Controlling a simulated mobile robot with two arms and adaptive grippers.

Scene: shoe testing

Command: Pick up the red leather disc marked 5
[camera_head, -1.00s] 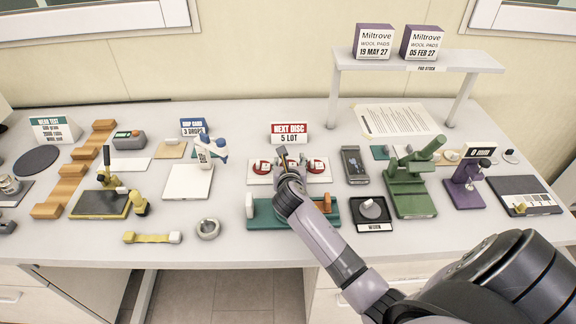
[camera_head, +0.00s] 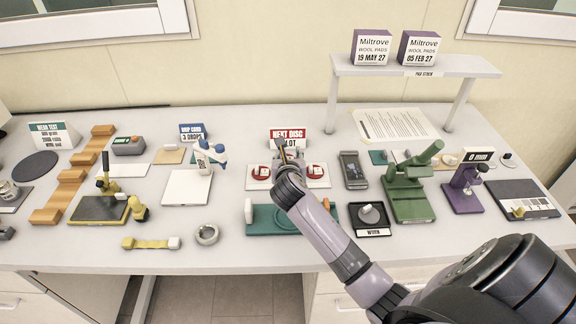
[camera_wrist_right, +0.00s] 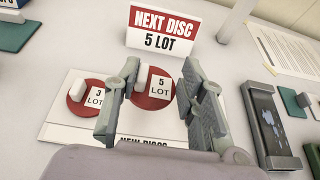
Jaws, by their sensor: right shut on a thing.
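The red disc marked 5 (camera_wrist_right: 160,101) has a white label reading "5 LOT" and a white block on it. My right gripper (camera_wrist_right: 160,68) is shut on it, with one finger at each side; in the head view the gripper (camera_head: 289,149) hides it. The disc seems to be above the white tray (camera_wrist_right: 58,133). A red disc marked 3 (camera_wrist_right: 76,106) lies on the tray to the left. In the head view, one red disc (camera_head: 256,172) shows left of the gripper and another (camera_head: 318,182) right of it. My left gripper is out of view.
The "NEXT DISC 5 LOT" sign (camera_head: 297,133) stands right behind the gripper. A green fixture (camera_head: 268,220) is in front of the tray. A dark phone-like device (camera_head: 353,170) and a green press (camera_head: 408,200) stand to the right, a white dropper bottle (camera_head: 203,158) to the left.

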